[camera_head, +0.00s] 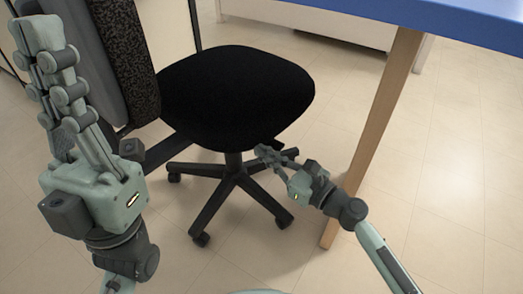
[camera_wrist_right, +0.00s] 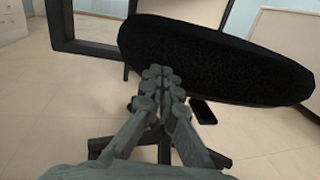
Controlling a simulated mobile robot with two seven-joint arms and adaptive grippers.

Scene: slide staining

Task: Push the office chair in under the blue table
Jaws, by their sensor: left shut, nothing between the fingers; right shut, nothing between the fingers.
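The black office chair (camera_head: 235,92) stands in the middle of the head view, its backrest (camera_head: 128,55) to the left and its wheeled base on the floor. The blue table (camera_head: 440,18) is at the upper right, with a wooden leg (camera_head: 375,135) right of the chair. The seat looks outside the tabletop's edge. My left gripper (camera_head: 42,35) is shut and empty, raised left of the backrest. My right gripper (camera_head: 264,152) is shut and empty, low by the seat's near edge. In the right wrist view the seat (camera_wrist_right: 215,62) is just beyond the fingertips (camera_wrist_right: 160,75); contact is unclear.
The tiled floor (camera_head: 465,180) is clear at the right and in front. The wooden table leg stands close beside my right forearm. White cabinets (camera_head: 310,20) stand at the back, and a panel is behind the chair's backrest.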

